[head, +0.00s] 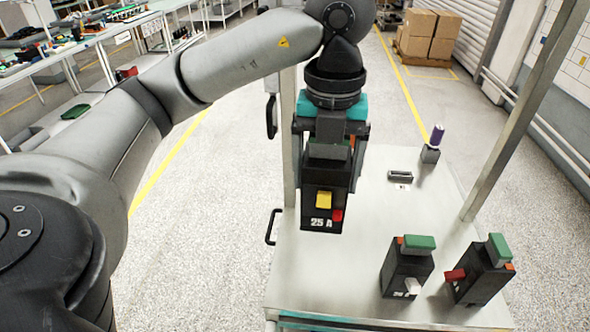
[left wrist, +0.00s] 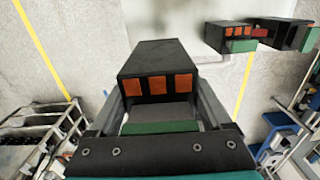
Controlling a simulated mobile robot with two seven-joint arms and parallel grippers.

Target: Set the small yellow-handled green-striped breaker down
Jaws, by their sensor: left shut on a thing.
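The breaker (head: 313,212) is a black block with a yellow handle, a small red part and a "25 A" mark on its face. My left gripper (head: 330,145) is shut on it from above and holds it upright. In the head view it shows in front of the left part of the metal table (head: 350,270); its underside looks clear of the top, but the gap is hard to judge. The left wrist view shows the breaker's black body with orange squares (left wrist: 158,62) and a green band near my jaws (left wrist: 162,110). My right gripper is not in view.
Two black breakers with green tops, one with a white handle (head: 406,267) and one with a red handle (head: 482,272), stand at the table's front right. A dark slotted piece (head: 400,176) and a purple-topped item (head: 436,136) are farther back. Metal posts rise at the table's sides.

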